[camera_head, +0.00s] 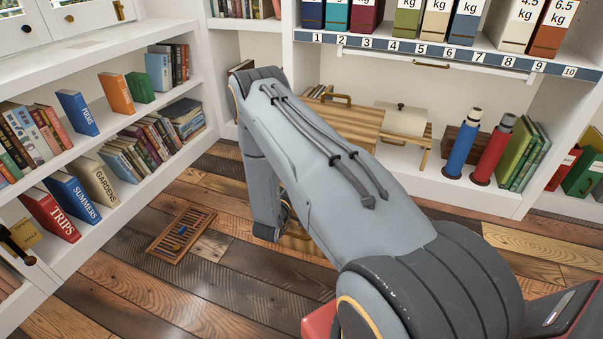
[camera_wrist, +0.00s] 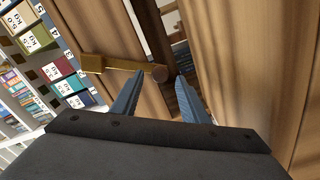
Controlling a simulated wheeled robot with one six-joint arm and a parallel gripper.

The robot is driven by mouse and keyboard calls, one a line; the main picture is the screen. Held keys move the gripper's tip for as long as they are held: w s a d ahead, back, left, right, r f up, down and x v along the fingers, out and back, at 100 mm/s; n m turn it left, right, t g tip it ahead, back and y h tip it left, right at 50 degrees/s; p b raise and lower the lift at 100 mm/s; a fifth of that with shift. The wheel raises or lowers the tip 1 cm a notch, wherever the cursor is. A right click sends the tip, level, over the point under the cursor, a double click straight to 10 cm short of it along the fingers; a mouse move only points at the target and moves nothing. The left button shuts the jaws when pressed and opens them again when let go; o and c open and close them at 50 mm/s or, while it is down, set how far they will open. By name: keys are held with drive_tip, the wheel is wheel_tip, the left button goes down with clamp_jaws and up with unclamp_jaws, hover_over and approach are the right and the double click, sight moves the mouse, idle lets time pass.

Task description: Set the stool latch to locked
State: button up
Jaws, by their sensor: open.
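In the wrist view, a brass latch bar (camera_wrist: 122,64) lies across the wooden boards of the stool (camera_wrist: 240,50). It has a square brass block at its left end and a round brown knob at its right end. My gripper (camera_wrist: 161,77) is open, with one finger on each side of the knob end; I cannot tell whether either touches it. In the head view, the light wooden stool (camera_head: 345,122) stands by the white shelving, partly behind my arm. My gripper is hidden there. Whether the latch is locked cannot be told.
A pale box (camera_head: 402,120) is beside the stool's boards. Blue (camera_head: 462,148) and red (camera_head: 492,152) cylinders stand to the right. A slatted wooden grate (camera_head: 181,235) lies on the plank floor. Bookshelves (camera_head: 110,140) line the left; the floor between is mostly clear.

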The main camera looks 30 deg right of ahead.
drive_tip(key=shift+p+v, duration=0.7)
drive_tip(key=shift+v, duration=2.1)
drive_tip(key=shift+s, duration=0.1)
